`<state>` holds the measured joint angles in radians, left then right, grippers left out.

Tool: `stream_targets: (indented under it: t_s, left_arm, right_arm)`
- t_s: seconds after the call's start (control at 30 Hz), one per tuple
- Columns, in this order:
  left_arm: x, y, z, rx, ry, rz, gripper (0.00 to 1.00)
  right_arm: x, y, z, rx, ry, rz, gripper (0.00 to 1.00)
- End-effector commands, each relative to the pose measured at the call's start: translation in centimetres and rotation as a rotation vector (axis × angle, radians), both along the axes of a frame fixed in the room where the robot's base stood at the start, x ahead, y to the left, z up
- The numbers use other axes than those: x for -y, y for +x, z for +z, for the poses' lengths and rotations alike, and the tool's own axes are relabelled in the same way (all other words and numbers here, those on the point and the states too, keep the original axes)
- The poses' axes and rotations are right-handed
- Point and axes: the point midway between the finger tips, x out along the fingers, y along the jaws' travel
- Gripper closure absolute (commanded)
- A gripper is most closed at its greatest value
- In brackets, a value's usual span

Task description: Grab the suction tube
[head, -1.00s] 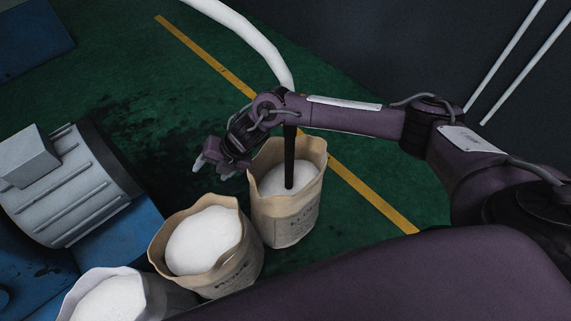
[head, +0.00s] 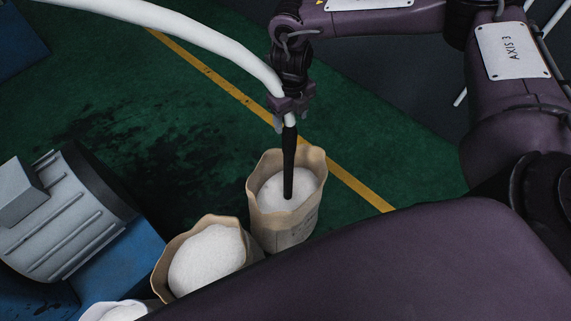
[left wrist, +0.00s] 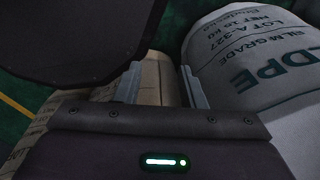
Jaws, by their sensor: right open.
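The suction tube is a thick white hose (head: 200,38) ending in a black nozzle (head: 289,165). It comes in from the upper left, and the nozzle stands upright in the white granules of a paper bag (head: 283,228). My right gripper (head: 288,108) is open at the hose's lower end, just above the black nozzle, with its fingers close about the hose. Whether they touch it I cannot tell. My left gripper (left wrist: 165,84) shows only in the left wrist view. Its two fingers are apart with no tube between them.
A grey motor (head: 65,215) sits on a blue base at the left. A printed white bag (left wrist: 255,60) is close to the left gripper.

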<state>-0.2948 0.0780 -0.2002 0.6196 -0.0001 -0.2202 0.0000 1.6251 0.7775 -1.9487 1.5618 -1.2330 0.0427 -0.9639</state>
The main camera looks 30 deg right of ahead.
Motion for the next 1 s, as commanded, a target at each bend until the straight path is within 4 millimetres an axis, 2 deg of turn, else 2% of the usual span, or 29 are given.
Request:
stream_targets:
  t_s: [0.07, 0.17, 0.4, 0.53, 0.73, 1.0]
  left_arm:
    - [0.0, 1.1, 0.5, 0.017, -0.001, 0.001, 0.64]
    - [0.0, 1.3, 1.0, 0.018, -0.001, 0.001, 0.64]
    - [-0.2, -1.4, 1.9, -0.018, 0.003, 0.001, 0.64]
    - [-0.3, -1.4, 2.0, -0.02, 0.004, 0.0, 0.64]
    - [-0.3, -0.5, 2.0, -0.006, 0.003, 0.0, 0.64]
    - [-0.2, -0.1, 2.0, -0.001, 0.002, -0.001, 0.64]
  right_arm:
    - [0.0, 0.0, -0.8, -0.002, -0.001, 0.001, 0.39]
    - [-0.2, 0.2, -1.8, -0.002, -0.001, 0.001, 0.39]
    - [-0.4, 0.6, -5.4, -0.002, -0.001, 0.0, 0.39]
    - [-0.4, 0.7, -6.2, 0.001, 0.0, 0.0, 0.39]
    - [-0.4, 0.7, -6.3, 0.002, 0.0, 0.0, 0.39]
    - [-0.4, 0.7, -6.3, 0.002, 0.0, -0.001, 0.74]
